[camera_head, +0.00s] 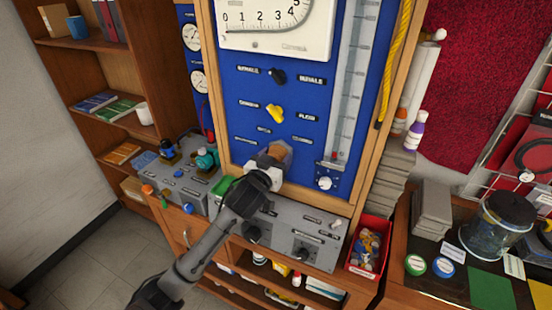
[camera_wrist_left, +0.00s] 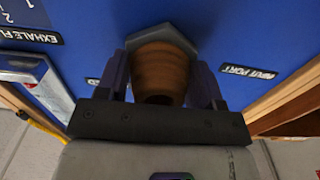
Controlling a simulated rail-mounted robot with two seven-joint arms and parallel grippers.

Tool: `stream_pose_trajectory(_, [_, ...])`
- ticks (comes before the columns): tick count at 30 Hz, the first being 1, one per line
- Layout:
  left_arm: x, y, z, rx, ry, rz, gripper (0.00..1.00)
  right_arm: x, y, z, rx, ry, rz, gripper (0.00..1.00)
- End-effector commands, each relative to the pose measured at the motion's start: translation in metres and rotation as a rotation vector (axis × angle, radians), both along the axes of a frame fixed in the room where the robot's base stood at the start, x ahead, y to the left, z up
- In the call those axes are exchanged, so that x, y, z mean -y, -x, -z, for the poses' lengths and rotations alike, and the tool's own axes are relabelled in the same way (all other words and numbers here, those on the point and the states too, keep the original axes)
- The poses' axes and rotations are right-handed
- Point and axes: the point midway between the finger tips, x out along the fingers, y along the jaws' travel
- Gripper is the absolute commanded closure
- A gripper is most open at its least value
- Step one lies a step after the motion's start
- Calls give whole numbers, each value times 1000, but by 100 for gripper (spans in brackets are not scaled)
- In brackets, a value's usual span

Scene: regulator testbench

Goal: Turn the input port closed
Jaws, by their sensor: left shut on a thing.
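The input port is a brown-orange ribbed round piece (camera_head: 279,150) on a grey hexagonal base, low on the blue panel (camera_head: 240,92). In the left wrist view the ribbed piece (camera_wrist_left: 160,68) sits between the two fingers, with the hexagonal base (camera_wrist_left: 165,35) behind it against the panel. An upside-down label reading as input port (camera_wrist_left: 247,72) is on the panel to its right. My left gripper (camera_head: 266,163) is shut on the ribbed piece; its body hides the lower part. My right gripper is not in view.
Above the port are a yellow knob (camera_head: 275,113) and a black knob (camera_head: 277,76). A grey control box (camera_head: 305,247) lies below, with another box (camera_head: 180,187) to the left. A red bin (camera_head: 370,250) stands at the right. A clear vertical tube (camera_head: 350,90) runs up the panel.

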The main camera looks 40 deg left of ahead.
Motion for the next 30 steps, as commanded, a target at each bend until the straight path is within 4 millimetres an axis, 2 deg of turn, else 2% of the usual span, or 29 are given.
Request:
stream_pose_trajectory(11, [0, 0, -3, -25, -98, 1, 63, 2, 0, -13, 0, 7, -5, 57])
stream_pose_trajectory(30, [-2, 0, -4, -169, -668, 1, 63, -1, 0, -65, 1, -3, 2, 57])
